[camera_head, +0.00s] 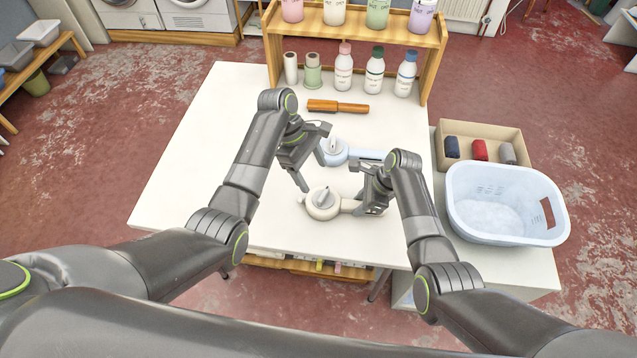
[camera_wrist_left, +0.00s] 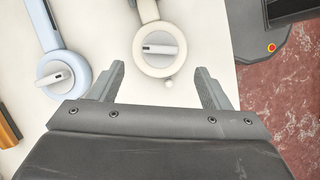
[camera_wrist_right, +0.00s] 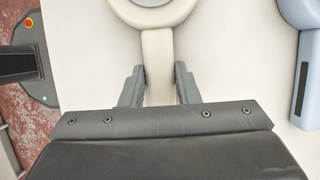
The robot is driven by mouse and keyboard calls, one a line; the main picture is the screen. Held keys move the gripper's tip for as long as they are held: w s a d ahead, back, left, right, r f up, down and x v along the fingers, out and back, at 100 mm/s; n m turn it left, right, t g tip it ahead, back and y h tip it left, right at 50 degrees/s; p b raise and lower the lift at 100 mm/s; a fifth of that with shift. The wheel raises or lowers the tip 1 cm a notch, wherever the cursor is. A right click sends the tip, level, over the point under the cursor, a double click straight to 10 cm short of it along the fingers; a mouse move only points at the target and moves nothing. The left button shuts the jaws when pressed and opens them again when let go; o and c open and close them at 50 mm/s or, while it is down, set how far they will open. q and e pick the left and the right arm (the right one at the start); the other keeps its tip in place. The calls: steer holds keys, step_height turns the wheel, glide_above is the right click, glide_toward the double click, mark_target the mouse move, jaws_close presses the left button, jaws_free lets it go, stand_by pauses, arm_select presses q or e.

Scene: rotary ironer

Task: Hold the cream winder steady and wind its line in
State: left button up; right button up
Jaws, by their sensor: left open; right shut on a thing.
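The cream winder (camera_head: 322,203) lies on the white table, a round body with a grey knob on top and a handle to the right. My right gripper (camera_head: 362,207) is shut on its handle (camera_wrist_right: 158,70). In the left wrist view the cream winder (camera_wrist_left: 158,50) shows its knob and a small pale bead at its rim. My left gripper (camera_head: 312,160) is open and empty above the table, just behind and left of the cream winder; its fingers (camera_wrist_left: 160,85) point toward the winder without touching it. A blue winder (camera_head: 335,151) lies behind the cream one.
An orange-brown tool (camera_head: 338,106) lies farther back, before a wooden shelf (camera_head: 436,62) with bottles. A pale blue basin (camera_head: 505,205) and a cardboard box (camera_head: 482,130) with rolled cloths stand at the right. The table's left part is clear.

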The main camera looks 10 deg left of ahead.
arm_select(q)
steer(key=shift+v, duration=2.35)
steer(key=shift+f, duration=0.1)
arm_select(e)
steer(key=o, duration=1.2)
steer(key=shift+c, duration=0.2)
